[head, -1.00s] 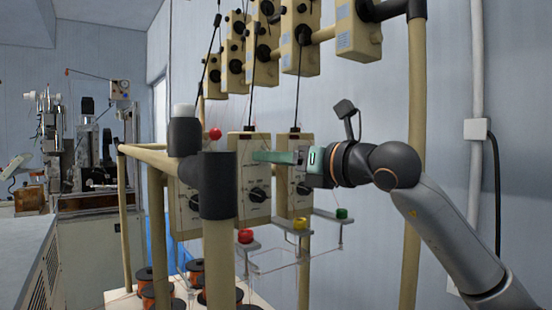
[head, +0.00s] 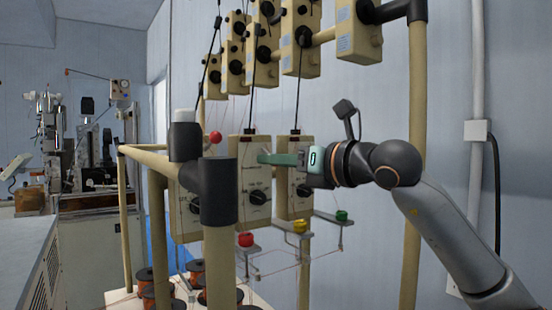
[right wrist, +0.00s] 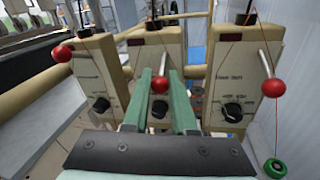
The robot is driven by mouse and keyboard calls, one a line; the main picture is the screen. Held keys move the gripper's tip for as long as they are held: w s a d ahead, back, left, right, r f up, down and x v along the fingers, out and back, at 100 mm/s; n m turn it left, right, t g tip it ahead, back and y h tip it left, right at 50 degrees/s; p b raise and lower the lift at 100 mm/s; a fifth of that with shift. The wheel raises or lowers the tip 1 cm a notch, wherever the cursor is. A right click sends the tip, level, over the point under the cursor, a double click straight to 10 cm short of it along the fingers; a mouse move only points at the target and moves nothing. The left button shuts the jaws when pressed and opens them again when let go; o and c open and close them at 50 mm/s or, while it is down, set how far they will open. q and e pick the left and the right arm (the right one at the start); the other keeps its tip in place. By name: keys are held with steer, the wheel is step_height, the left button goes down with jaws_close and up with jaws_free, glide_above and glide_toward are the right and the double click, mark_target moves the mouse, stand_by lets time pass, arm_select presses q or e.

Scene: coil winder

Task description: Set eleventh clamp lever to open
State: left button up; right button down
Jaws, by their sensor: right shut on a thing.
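The clamp levers are thin rods with red ball ends on cream tension boxes. In the right wrist view, the middle lever's red ball (right wrist: 159,85) sits between the green fingers of my right gripper (right wrist: 160,74), which is shut on that lever. In the head view, my right gripper (head: 262,158) reaches in from the right, in front of the middle box (head: 252,215); its fingers hide the held ball. Neighbouring lever balls show at left (right wrist: 62,53) and right (right wrist: 274,88) in the wrist view. I cannot tell which is the eleventh. My left gripper is out of view.
A dark pipe joint (head: 218,190) and beige frame posts stand in front of the boxes at left. Small arms with red, yellow and green (head: 341,215) knobs hang below. Orange wire spools (head: 195,272) stand underneath. A wall lies behind.

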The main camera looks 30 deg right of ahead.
steer(key=r+g+p, duration=0.1)
steer(key=g+p, duration=0.1)
steer(key=p, duration=0.2)
steer(key=r+g+h+p, duration=0.1)
steer(key=g+p, duration=0.1)
steer(key=p, duration=0.1)
steer(key=shift+s+r+m+p, duration=0.2)
steer(key=shift+r+m+p, duration=0.2)
steer(key=shift+r+g+h, duration=0.15)
steer(key=shift+g+h, duration=0.15)
steer(key=shift+g, duration=0.5)
steer(key=shift+w+r+m+g+h, duration=0.15)
steer(key=shift+r+g, duration=0.15)
steer(key=shift+g, duration=0.5)
steer(key=shift+w+r+m+g+h, duration=0.15)
steer(key=shift+r+g, duration=0.15)
steer(key=shift+g, duration=0.5)
steer(key=c, duration=0.7)
jaws_free()
steer(key=shift+g, duration=0.3)
steer(key=v, duration=1.2)
steer(key=shift+s+r, duration=0.2)
steer(key=shift+s, duration=0.05)
